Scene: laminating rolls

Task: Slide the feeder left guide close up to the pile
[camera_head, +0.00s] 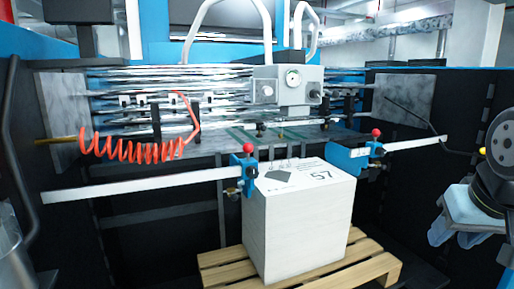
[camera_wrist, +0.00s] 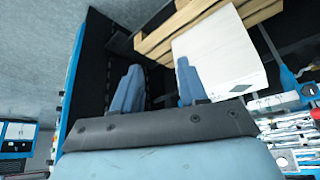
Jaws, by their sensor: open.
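The left guide (camera_head: 243,172) is a blue block with a red ball knob, mounted on a white rail (camera_head: 140,185). It stands at the rear left corner of the pile (camera_head: 298,230), a tall white stack marked 57. I cannot tell whether a gap separates them. The right guide (camera_head: 350,158), also blue with a red knob, is at the pile's rear right. My gripper (camera_head: 452,237) is open and empty at the far right, well apart from the left guide. In the wrist view my gripper (camera_wrist: 158,68) shows its two blue fingers apart, with the pile (camera_wrist: 218,58) beyond them.
The pile rests on a wooden pallet (camera_head: 225,269), which also shows in the wrist view (camera_wrist: 155,42). A coiled red hose (camera_head: 130,147) hangs above the left rail. A grey feeder head (camera_head: 287,86) sits above the pile. Dark side walls enclose the bay.

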